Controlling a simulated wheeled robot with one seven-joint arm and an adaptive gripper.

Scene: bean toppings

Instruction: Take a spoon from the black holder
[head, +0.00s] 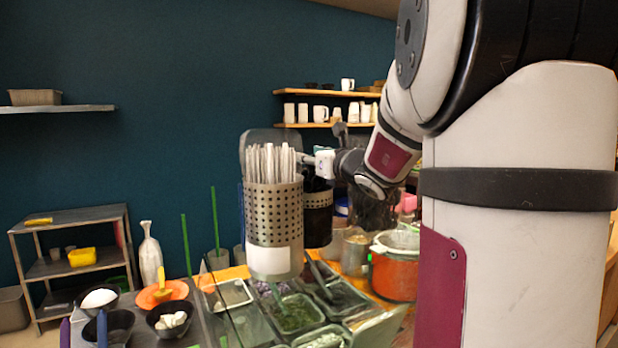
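The black holder (318,222) is a dark cylinder with a lighter perforated band near its top. It stands right behind a perforated metal holder (272,225), which hides its left side. Dark tops (315,182) show at its mouth, but I cannot tell whether they are spoons. My gripper (306,159) is at the end of my arm, just above the black holder and pointing left. Its fingers are partly hidden behind the pale sticks in the metal holder. I cannot tell whether it is open or shut, or holds anything.
The metal holder is packed with upright pale sticks (270,163). Trays of toppings (295,314) lie below and in front. A red pot (395,265) stands to the right. Dark bowls (172,318) and a white bottle (150,255) are at the left.

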